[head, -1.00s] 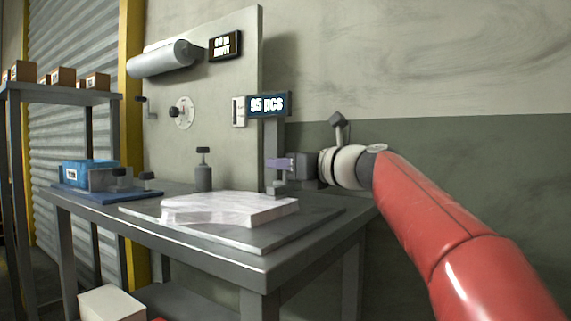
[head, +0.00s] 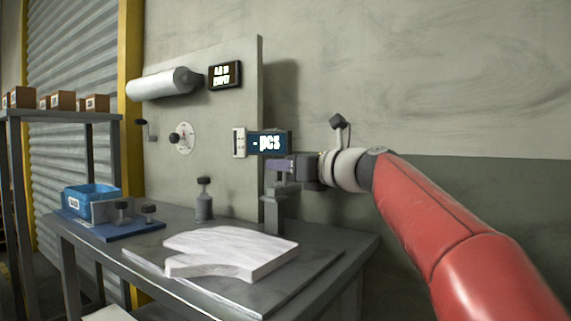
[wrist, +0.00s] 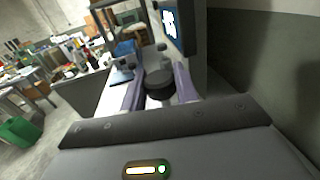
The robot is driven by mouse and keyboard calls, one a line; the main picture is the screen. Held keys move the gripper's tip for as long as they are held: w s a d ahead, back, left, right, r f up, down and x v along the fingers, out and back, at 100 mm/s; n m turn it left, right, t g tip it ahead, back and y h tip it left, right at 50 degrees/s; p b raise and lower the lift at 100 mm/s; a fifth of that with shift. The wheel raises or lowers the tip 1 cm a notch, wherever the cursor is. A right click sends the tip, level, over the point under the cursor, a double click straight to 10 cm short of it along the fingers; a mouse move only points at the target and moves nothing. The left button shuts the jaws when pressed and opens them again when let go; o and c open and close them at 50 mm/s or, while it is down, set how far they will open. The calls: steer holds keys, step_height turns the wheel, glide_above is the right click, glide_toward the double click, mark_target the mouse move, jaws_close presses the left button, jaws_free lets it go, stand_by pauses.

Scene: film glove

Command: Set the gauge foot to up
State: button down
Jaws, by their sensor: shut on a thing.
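The gauge (head: 268,143) stands at the table's back right corner, its blue display reading "- pcs". Its grey foot (head: 283,187) is on the post below the display, clear above the tabletop. My gripper (head: 283,163) reaches in from the right, just under the display and at the top of the foot. In the wrist view its purple fingers (wrist: 158,88) are shut on a dark round knob (wrist: 160,82) of the foot. The fingers hide part of the foot and post in the head view.
A white stack of film (head: 230,252) lies on a grey plate (head: 310,262) in front of the gauge. A blue box (head: 92,195), small black knobs and a weight-like cylinder (head: 204,205) stand farther left. A panel (head: 225,110) with a roll (head: 160,85) rises behind.

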steer(key=c, duration=1.1)
jaws_free()
steer(key=shift+d, duration=0.1)
steer(key=b+v, duration=0.1)
steer(key=v, duration=0.6)
steer(key=shift+s+d, duration=0.25)
steer(key=shift+f, duration=0.1)
